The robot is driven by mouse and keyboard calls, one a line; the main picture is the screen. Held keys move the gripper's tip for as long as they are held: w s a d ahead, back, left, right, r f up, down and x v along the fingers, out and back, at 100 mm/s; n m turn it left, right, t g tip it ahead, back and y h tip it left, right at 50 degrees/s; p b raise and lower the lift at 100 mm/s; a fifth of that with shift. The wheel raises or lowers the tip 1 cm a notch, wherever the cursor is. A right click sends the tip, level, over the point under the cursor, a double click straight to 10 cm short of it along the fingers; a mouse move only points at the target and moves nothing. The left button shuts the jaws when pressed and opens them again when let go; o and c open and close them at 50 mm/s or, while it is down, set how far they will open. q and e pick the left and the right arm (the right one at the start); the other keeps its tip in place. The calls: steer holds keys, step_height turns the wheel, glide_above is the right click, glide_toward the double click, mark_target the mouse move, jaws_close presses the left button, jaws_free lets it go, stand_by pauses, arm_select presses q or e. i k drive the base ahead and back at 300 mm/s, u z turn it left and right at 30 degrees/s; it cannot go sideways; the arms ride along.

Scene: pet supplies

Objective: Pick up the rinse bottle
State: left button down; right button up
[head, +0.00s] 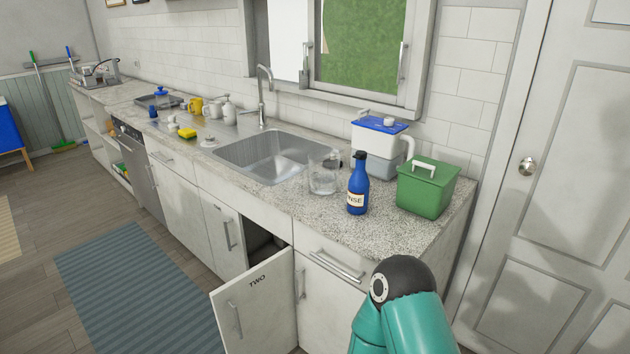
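The rinse bottle (357,186) is blue with a black cap and a pale label that reads "NSE" in the part I can see. It stands upright on the speckled countertop (400,234), near the front edge. A clear glass container (323,174) stands just left of it, and a green lidded box (427,188) stands to its right. A teal arm link of mine with a dark joint shows at the bottom right, in front of the counter. Neither of my grippers is in view.
A white and grey container with a blue lid (380,141) stands behind the bottle. The sink (270,155) with its tall faucet (264,95) is to the left. A cabinet door marked "TWO" (255,306) hangs open below. The counter in front of the green box is clear.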

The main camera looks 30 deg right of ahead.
mark_target(360, 183)
steer(key=z, duration=0.05)
steer(key=i, duration=0.9)
steer(key=z, duration=0.65)
